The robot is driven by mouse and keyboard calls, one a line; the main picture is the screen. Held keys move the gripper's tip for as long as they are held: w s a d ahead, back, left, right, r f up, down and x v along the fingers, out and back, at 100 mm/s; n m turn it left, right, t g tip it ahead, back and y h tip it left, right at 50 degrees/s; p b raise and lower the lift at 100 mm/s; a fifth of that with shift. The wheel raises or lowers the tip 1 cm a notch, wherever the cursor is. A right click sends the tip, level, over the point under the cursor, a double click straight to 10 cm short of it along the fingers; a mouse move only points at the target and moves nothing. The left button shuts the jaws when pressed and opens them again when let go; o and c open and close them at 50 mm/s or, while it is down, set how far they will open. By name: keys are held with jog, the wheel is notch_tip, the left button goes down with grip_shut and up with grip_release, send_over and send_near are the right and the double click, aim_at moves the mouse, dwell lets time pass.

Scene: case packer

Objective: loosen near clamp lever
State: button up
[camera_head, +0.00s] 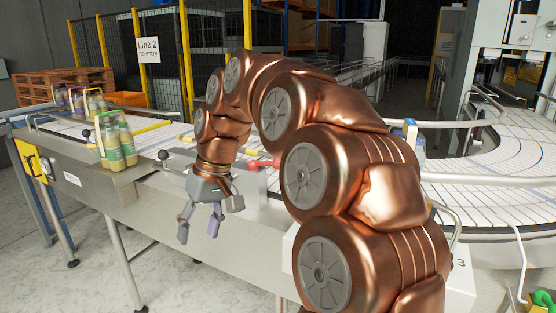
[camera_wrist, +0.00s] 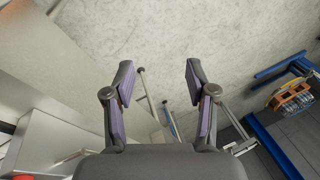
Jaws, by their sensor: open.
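My gripper (camera_head: 200,226) hangs in front of the conveyor's side, fingers pointing down, open and empty. Black ball knobs stand on the conveyor edge, one (camera_head: 162,155) left of my gripper and another (camera_head: 86,133) farther left. I cannot tell which of these is the near clamp lever. A red bit (camera_wrist: 22,177) shows at the wrist view's lower left edge.
The conveyor (camera_head: 490,200) curves away at right behind my arm. A fence (camera_head: 120,60) with a "Line 2 no entry" sign (camera_head: 148,50) stands behind. Floor (camera_head: 100,265) is open in front.

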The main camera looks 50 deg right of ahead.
jog(key=w+d+r+t, duration=0.1)
jog(key=w+d+r, duration=0.25)
jog(key=d, duration=0.25)
notch_tip(320, 180, up, 6)
jog(key=m+t+p, duration=0.3)
jog(key=m, duration=0.1)
send_over(278, 161)
jog(key=s+d, duration=0.2)
jog(key=s, duration=0.1)
jog(key=shift+h, duration=0.4)
jog(key=shift+p+x, duration=0.4)
jog(key=shift+x, duration=3.3)
jog(key=shift+w, duration=0.2)
jog(key=shift+r, duration=0.1)
grip_shut()
